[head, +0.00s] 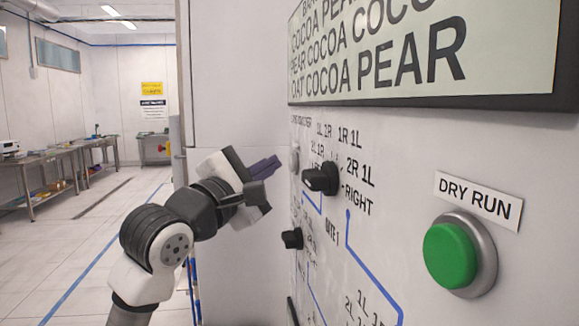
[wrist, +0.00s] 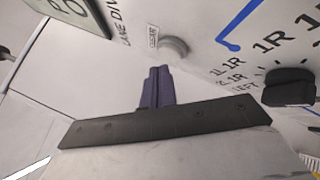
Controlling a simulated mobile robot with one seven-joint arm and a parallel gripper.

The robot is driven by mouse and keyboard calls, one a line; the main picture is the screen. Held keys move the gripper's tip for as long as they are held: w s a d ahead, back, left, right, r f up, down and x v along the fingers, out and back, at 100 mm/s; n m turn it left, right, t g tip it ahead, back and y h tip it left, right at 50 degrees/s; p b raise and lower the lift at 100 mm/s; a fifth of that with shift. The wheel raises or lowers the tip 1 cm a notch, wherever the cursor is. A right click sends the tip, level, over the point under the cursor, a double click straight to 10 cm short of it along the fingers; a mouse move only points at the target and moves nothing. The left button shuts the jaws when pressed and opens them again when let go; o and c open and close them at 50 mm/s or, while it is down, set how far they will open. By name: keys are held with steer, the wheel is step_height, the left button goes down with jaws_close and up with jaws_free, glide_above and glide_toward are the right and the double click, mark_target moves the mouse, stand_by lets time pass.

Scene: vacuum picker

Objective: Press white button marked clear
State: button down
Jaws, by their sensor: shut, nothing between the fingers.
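The white button (head: 294,158) sits on the panel at the left of the head view, small and seen edge-on. In the wrist view the round pale button (wrist: 174,48) shows with a small label (wrist: 153,36) beside it; its text is too small to read surely. My gripper (head: 277,162) has its dark purple fingers together and empty, pointing at the panel just left of the button. In the wrist view the fingertips (wrist: 158,69) lie just below and left of the button. A small gap appears between the tips and the button; the exact depth is unclear.
A black rotary knob (head: 321,178) juts out right of the button; a second knob (head: 292,239) is lower. A green button (head: 450,256) under a DRY RUN label (head: 479,201) is at right. A display (head: 430,50) overhangs above. Workbenches (head: 45,170) stand far left.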

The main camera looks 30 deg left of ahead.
steer(key=shift+a, duration=0.1)
steer(key=s+a, duration=0.1)
steer(key=a, duration=0.1)
steer(key=s+a+b, duration=0.1)
steer(key=s+a, duration=0.1)
stand_by(0.6)
stand_by(0.6)
